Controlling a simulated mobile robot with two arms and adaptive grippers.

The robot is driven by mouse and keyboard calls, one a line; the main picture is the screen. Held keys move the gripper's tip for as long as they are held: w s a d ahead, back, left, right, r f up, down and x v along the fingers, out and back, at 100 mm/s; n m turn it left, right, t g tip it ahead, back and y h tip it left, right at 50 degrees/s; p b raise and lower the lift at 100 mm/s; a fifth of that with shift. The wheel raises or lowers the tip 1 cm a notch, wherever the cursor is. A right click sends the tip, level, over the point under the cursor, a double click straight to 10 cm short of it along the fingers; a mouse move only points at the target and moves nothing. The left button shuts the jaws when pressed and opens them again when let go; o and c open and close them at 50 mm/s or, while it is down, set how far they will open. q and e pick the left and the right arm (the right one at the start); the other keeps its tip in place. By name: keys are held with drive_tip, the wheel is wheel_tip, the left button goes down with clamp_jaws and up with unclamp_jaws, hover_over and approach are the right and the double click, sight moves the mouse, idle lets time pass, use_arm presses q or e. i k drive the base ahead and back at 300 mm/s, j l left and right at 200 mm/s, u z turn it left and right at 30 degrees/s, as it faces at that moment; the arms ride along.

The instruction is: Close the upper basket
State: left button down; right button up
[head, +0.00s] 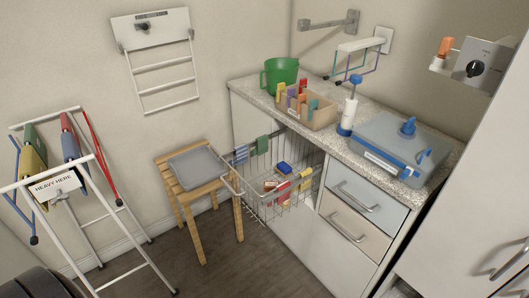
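The wire basket (248,207) is pulled out from the white cabinet (275,239) under the counter and sticks out toward the left. It holds several small items, among them a blue block (285,168), a red item (283,187) and a yellow item (306,173). Its handle-like front rim is close to the wooden stool. I see only one basket clearly; I cannot tell whether another sits behind the panel below. Neither of my grippers is in view.
A white rack (149,269) with colored clips stands at the left. The counter carries a green mug (280,75), an organizer (320,118) and a grey-blue case (385,140). Floor (225,265) is clear in front.

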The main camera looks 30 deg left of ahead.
sight(226, 155)
drive_tip(key=u, duration=1.1)
